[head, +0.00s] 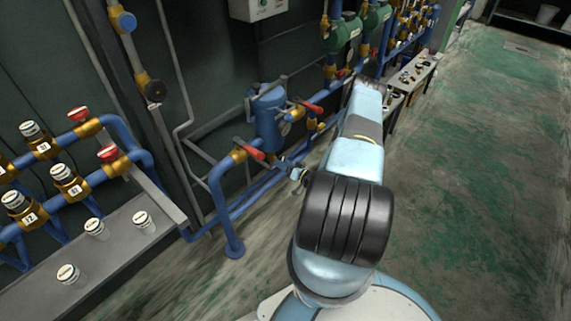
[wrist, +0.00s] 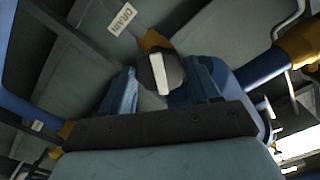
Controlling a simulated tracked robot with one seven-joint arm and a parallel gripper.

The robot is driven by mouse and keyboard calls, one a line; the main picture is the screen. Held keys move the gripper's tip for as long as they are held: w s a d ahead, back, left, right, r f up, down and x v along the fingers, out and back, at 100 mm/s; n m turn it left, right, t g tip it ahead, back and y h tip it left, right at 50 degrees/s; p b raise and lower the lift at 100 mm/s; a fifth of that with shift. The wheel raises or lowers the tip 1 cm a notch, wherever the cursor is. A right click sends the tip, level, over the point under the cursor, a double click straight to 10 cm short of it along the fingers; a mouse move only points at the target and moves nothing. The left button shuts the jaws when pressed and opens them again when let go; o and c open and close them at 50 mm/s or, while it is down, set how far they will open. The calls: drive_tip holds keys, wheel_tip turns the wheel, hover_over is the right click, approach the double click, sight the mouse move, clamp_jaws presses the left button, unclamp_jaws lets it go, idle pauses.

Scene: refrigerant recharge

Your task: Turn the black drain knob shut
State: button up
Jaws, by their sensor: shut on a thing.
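The black drain knob (wrist: 157,74) is in the upper middle of the wrist view. It is round and dark, with a pale bar across its face standing nearly upright and tilted slightly. A brass fitting (wrist: 152,40) shows behind it, and a white DRAIN label (wrist: 122,18) is above left. My gripper (wrist: 163,88) has its two blue-grey fingers on either side of the knob, shut on it. The knob's lower edge is close to the dark gripper body. In the head view, my arm hides part of the pipework, and I cannot clearly make out the knob there.
A blue vessel (head: 268,115) stands on blue pipes with red-handled valves (head: 248,149) beside it. Numbered valves (head: 67,182) and a grey shelf (head: 118,238) with white-topped pieces are at the left. The green floor (head: 480,190) at the right is clear.

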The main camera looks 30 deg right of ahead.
drive_tip(key=shift+d+m, duration=0.2)
drive_tip(key=shift+m, duration=1)
drive_tip(key=m, duration=0.4)
drive_tip(key=shift+m, duration=0.3)
drive_tip(key=m, duration=0.4)
drive_tip(key=o, duration=1)
drive_tip(key=shift+a, duration=0.1)
drive_tip(key=shift+o, duration=0.2)
